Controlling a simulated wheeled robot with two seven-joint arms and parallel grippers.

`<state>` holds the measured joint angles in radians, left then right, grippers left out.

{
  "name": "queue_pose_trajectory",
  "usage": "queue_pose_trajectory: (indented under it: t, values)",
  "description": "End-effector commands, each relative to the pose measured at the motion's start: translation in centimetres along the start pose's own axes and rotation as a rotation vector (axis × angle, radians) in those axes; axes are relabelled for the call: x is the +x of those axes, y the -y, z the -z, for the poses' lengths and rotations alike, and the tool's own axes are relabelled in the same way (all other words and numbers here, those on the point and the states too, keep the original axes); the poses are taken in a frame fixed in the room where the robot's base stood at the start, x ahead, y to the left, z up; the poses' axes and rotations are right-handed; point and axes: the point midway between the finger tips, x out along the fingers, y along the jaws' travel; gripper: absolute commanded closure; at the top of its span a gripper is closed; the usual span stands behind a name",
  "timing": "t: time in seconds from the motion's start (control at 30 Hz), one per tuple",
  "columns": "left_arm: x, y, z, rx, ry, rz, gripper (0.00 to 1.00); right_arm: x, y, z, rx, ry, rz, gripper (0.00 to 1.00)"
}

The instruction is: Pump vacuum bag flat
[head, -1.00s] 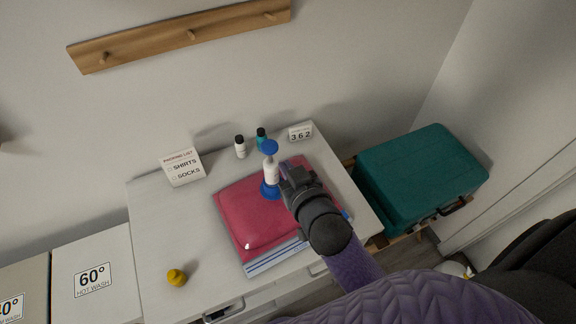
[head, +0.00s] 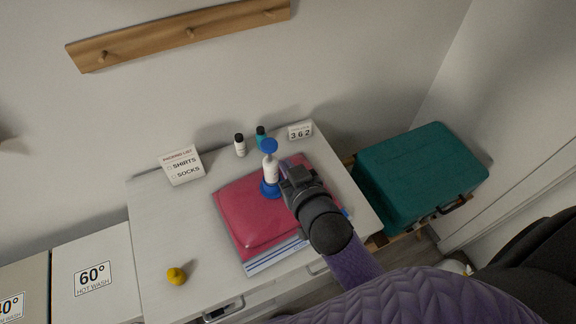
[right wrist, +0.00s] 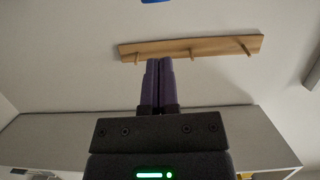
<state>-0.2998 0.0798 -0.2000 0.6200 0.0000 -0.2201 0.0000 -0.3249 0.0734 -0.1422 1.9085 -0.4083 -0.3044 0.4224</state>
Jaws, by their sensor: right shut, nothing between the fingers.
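A red vacuum bag (head: 254,215) with a blue-and-white striped front edge lies on the white cabinet top. A hand pump with a white barrel (head: 270,170), blue base and round blue handle (head: 269,146) stands upright on the bag. My right gripper (head: 285,166) is just right of the pump, over the bag, and hides part of it. In the right wrist view its purple fingers (right wrist: 159,84) are together and empty. A bit of blue (right wrist: 156,1) shows at that view's top edge. I cannot tell whether the gripper touches the pump. My left gripper is not in view.
Behind the bag stand a white bottle (head: 240,146), a teal bottle (head: 261,132), a packing-list sign (head: 183,165) and a number block (head: 300,131). A yellow object (head: 176,276) sits at front left. A green suitcase (head: 420,175) is at right. The cabinet's left top is mostly clear.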

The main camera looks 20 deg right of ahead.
Motion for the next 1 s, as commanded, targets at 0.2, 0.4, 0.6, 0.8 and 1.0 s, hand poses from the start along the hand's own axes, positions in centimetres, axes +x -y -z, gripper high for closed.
queue_pose_trajectory:
  t: [0.2, 0.4, 0.6, 0.8, 1.0]
  values:
    - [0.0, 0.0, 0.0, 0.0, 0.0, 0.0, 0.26, 0.0, 0.0, 0.0, 0.0, 0.0, 0.0, 1.0]
    - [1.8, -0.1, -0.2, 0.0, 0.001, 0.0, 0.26, -0.7, -0.1, 1.0, 0.022, -0.039, -0.003, 1.0]
    - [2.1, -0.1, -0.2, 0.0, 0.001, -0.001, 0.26, -1.4, -0.3, 2.3, 0.018, -0.066, 0.003, 1.0]
    - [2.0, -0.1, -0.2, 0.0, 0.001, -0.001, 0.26, -1.3, -0.3, 2.4, 0.017, -0.066, 0.003, 1.0]
    - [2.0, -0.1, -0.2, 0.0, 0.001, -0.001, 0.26, 1.2, -0.3, 2.6, 0.017, -0.068, 0.003, 1.0]
